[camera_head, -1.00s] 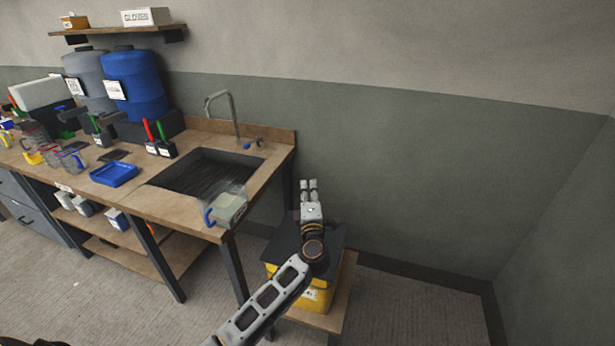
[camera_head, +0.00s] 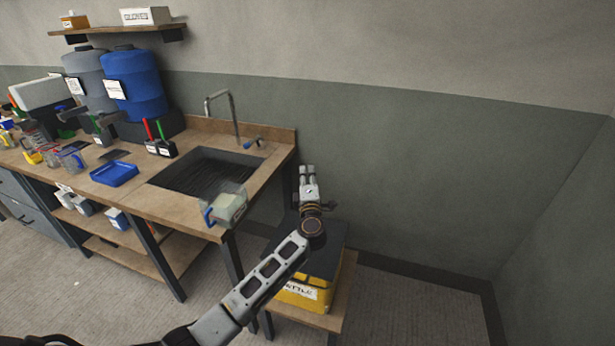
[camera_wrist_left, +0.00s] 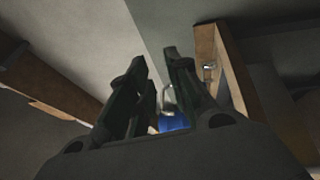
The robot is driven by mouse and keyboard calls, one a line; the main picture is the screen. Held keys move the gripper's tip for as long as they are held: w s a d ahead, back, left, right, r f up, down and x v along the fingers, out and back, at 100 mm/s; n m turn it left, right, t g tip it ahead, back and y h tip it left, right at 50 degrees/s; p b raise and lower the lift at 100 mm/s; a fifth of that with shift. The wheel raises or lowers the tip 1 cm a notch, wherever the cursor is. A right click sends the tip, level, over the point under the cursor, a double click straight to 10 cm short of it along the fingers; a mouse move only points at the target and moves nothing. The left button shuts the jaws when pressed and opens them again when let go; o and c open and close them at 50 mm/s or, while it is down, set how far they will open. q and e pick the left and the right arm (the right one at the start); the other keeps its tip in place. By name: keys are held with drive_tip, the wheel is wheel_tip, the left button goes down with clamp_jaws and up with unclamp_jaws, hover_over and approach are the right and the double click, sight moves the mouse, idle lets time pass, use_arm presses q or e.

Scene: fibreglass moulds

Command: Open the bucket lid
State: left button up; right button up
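The yellow bucket (camera_head: 307,296) stands on a low wooden stand to the right of the sink bench in the head view. Its dark flat lid (camera_head: 328,262) lies over the top, and my left forearm and wrist hide part of it. My left gripper (camera_head: 307,170) is above and beyond the lid, clear of it, with its fingers pointing up in the picture. In the left wrist view the fingers (camera_wrist_left: 158,75) are apart with nothing between them, so the gripper is open. The bucket does not show clearly there. My right gripper is out of view.
The wooden bench (camera_head: 150,204) with a sink (camera_head: 207,172) is left of the bucket. A clear jug (camera_head: 228,207) stands at its near right corner. The low stand (camera_head: 338,318) carries the bucket. The wall is close behind; the floor at right is clear.

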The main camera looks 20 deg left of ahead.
use_arm(q)
clamp_jaws()
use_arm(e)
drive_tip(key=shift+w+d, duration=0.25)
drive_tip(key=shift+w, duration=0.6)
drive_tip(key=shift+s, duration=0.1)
use_arm(q)
unclamp_jaws()
drive_tip(key=v, duration=1.2)
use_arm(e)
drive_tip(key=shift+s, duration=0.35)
